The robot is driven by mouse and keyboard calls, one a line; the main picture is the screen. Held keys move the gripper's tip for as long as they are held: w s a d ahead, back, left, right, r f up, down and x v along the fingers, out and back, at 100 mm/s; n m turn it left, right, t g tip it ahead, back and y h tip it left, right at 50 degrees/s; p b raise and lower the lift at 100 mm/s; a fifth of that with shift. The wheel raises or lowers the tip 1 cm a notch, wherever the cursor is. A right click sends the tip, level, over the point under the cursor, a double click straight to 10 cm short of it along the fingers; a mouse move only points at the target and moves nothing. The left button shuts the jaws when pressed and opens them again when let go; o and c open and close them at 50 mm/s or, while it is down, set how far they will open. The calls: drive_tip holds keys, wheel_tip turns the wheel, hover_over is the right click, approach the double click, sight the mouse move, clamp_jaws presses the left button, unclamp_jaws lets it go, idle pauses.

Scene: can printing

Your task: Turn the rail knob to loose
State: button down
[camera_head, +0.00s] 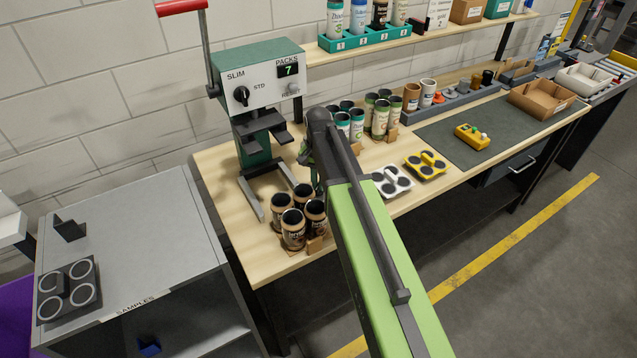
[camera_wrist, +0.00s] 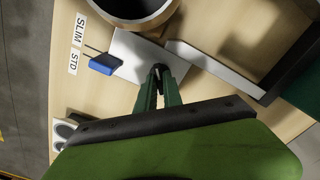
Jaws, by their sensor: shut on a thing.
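In the wrist view, the two green fingers of my gripper (camera_wrist: 158,82) are closed at their tips on a small dark piece, which looks like the rail knob (camera_wrist: 159,70). It sits at a white plate (camera_wrist: 138,50) on the wooden bench. The fingers hide most of the knob, so I cannot tell its angle. A blue tab (camera_wrist: 103,65) with a thin dark pointer lies left of the plate. The table labels SLIM (camera_wrist: 80,29) and STD (camera_wrist: 73,62) are beyond it. In the head view, my arm hides the knob and the fingertips.
An open can (camera_wrist: 131,8) stands just past the plate, and a pale bar (camera_wrist: 210,66) runs right of the fingers. The head view shows the green packing press (camera_head: 252,110) left of my arm, several brown cans (camera_head: 293,229) in front, and a white carrier (camera_head: 388,183) right.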

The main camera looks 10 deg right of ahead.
drive_tip(key=n, duration=1)
drive_tip(key=shift+n, duration=2.3)
drive_tip(key=c, duration=1.5)
unclamp_jaws()
